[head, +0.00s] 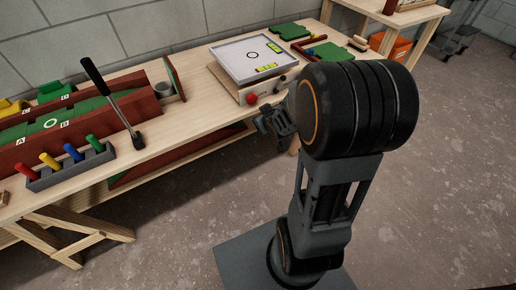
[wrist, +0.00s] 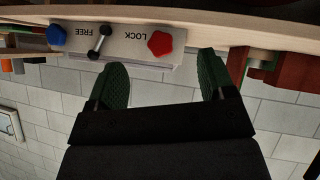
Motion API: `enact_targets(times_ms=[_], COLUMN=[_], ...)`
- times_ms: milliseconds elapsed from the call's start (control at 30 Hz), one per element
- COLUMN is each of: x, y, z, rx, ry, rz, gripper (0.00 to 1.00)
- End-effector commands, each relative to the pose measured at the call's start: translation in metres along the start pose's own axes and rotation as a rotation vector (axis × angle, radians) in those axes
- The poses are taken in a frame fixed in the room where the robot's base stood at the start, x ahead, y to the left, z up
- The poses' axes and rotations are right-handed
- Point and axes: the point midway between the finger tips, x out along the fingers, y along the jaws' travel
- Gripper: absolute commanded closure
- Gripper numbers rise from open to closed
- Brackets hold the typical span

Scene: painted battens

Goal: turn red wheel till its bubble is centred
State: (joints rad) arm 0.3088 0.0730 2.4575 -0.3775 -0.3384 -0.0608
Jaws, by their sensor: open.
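The red wheel (head: 252,99) is on the front face of a levelling box with a tilted-looking pale top plate (head: 230,61). In the wrist view, which is upside down, the red wheel (wrist: 161,44) lies beyond the fingertips, beside the word LOCK. My gripper (head: 274,122) is in front of the box, below and right of the red wheel. In the wrist view my gripper (wrist: 161,72) is open and empty, its green-padded fingers apart and not touching the wheel.
A small lever (wrist: 99,43) stands near FREE, with a blue wheel (wrist: 56,35) beyond it. The wooden bench (head: 190,110) holds a red-walled green box (head: 70,122), a black-handled tool (head: 108,95) and a grey rack (head: 70,170) of coloured pegs. Floor in front is clear.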

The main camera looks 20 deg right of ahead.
Motion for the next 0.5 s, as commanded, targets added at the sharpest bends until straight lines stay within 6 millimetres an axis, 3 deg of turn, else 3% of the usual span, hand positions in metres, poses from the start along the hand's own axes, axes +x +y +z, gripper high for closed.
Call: enact_targets(times_ms=[500], x=[-0.081], y=[-0.044], z=[0.009], rx=[0.106], ry=[-0.353], rz=[-0.051], gripper=[0.24])
